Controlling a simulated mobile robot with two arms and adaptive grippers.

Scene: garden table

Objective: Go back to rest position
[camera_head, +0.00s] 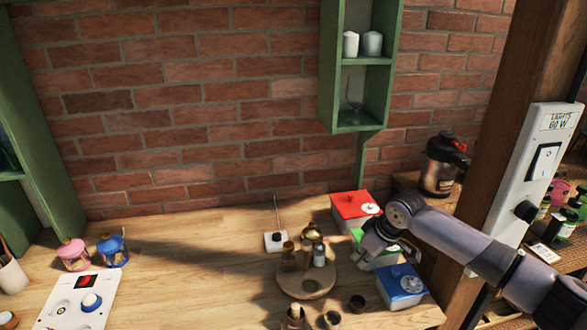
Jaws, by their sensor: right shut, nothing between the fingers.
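My right arm reaches in from the right side of the picture. My right gripper (372,244) is shut and empty at the green box (386,261), partly covering it. I cannot tell whether it touches the box. My left gripper is not in view.
A red box (347,207) stands behind the gripper and a blue box (397,292) in front. A round wooden tray (306,290) with small bottles is to the left. A light switch panel (541,165) on a post stands close to my right arm. The middle-left tabletop (190,265) is clear.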

